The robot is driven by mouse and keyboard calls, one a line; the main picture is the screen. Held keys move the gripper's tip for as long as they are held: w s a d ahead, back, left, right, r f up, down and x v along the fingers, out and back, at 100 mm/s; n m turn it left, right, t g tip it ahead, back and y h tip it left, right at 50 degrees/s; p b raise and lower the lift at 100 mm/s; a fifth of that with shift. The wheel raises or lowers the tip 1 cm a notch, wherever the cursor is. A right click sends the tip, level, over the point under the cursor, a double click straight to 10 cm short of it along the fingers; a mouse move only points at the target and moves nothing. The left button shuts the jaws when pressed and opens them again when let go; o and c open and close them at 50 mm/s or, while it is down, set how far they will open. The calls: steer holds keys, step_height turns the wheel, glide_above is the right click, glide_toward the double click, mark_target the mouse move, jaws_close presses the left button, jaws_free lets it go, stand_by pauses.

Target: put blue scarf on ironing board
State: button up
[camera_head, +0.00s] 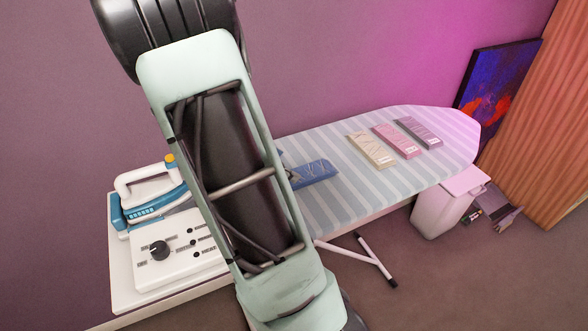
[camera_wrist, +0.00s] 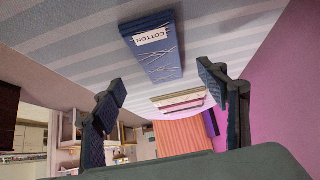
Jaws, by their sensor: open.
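The blue scarf (camera_head: 314,172) lies folded on the striped ironing board (camera_head: 335,205), just right of my arm, which hides part of it in the head view. In the wrist view the blue scarf (camera_wrist: 152,50) shows whole, with a white label reading COTTON, flat on the ironing board (camera_wrist: 75,60). My gripper (camera_wrist: 160,80) is open, its two dark fingers spread wide with nothing between them. The scarf is beyond the fingertips and apart from them. The gripper itself is hidden in the head view.
Beige (camera_head: 371,151), pink (camera_head: 398,141) and grey (camera_head: 418,132) folded pieces lie in a row farther along the board. An iron (camera_head: 150,200) and a white control panel (camera_head: 175,250) occupy its left end. A white bin (camera_head: 447,208) stands by the right end.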

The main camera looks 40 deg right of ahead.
steer(key=v, duration=0.6)
stand_by(0.4)
